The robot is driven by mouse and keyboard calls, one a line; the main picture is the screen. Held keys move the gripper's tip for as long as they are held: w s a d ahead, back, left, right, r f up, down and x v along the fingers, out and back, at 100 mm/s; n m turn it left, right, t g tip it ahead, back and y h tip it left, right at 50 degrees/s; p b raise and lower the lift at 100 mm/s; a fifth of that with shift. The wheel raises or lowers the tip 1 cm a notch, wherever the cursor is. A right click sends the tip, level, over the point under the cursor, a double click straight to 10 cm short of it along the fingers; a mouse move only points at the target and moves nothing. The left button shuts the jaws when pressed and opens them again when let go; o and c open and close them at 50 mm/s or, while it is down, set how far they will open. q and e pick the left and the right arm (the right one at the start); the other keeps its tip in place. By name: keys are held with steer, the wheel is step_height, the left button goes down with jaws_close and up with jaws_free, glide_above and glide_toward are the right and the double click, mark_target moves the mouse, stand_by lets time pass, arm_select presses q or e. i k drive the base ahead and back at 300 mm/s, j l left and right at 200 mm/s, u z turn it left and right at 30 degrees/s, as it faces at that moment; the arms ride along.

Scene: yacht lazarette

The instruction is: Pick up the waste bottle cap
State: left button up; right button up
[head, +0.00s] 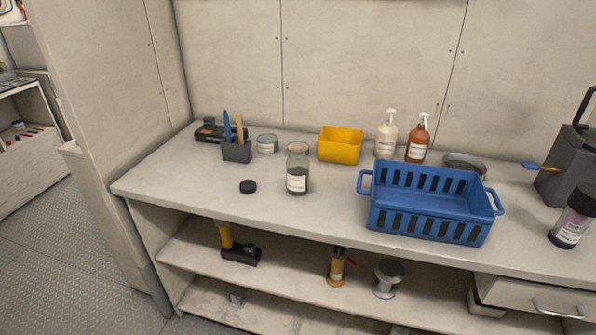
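A small round black cap (248,186) lies flat on the light worktop, left of the centre. Beside it on the right stands an open-looking glass jar (298,168) with a white label and dark contents low down. The cap and the jar are apart. Neither of my grippers shows in the head view.
A dark holder (237,152) with tools stands behind the cap, next to a small tin (267,144). A yellow bin (340,145), two pump bottles (387,135) and a blue basket (430,205) stand to the right. The worktop's front left is clear.

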mark_target(248, 187)
steer(key=i+j+z, duration=0.55)
steer(key=j, duration=0.15)
steer(key=j+z, duration=0.3)
steer(key=i+j, duration=0.05)
steer(key=j, duration=0.05)
